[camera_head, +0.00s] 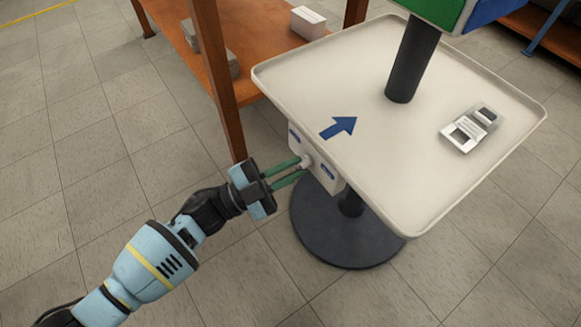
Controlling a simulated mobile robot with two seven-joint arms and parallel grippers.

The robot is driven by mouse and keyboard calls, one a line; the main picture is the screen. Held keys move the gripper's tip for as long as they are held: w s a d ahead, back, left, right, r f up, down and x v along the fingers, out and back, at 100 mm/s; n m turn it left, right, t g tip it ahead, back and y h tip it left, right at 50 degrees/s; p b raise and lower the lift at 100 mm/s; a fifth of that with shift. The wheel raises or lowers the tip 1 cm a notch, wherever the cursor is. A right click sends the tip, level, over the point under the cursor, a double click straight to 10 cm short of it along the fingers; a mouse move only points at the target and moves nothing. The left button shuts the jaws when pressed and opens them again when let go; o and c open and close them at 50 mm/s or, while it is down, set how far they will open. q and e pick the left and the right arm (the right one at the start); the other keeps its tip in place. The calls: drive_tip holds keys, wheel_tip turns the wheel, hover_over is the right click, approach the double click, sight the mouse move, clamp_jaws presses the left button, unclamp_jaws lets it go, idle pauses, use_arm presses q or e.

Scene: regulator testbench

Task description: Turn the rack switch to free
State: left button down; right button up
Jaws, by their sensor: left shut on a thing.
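The rack (274,73) is a pale tray-topped stand on a dark round base. A white switch box (325,179) with blue labels hangs under the tray's left edge. A small pale switch knob (307,160) sticks out from the box's face. My left gripper (304,166) reaches in from the lower left, and its green fingers are shut on the knob. The fingers partly cover the knob, so its exact angle is hard to tell. My right gripper is not in view.
A dark post (413,62) rises from the tray and carries a green and blue box (453,10). A small grey device (472,130) lies on the tray's right side. A blue arrow (338,127) marks the tray. An orange-brown shelf (262,52) stands behind, and the floor at left is clear.

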use_arm(q)
drive_tip(key=shift+m+g, duration=0.4)
drive_tip(key=shift+m, duration=0.7)
drive_tip(key=c, duration=1.5)
unclamp_jaws()
drive_tip(key=shift+o, duration=0.2)
drive_tip(key=shift+a, duration=0.1)
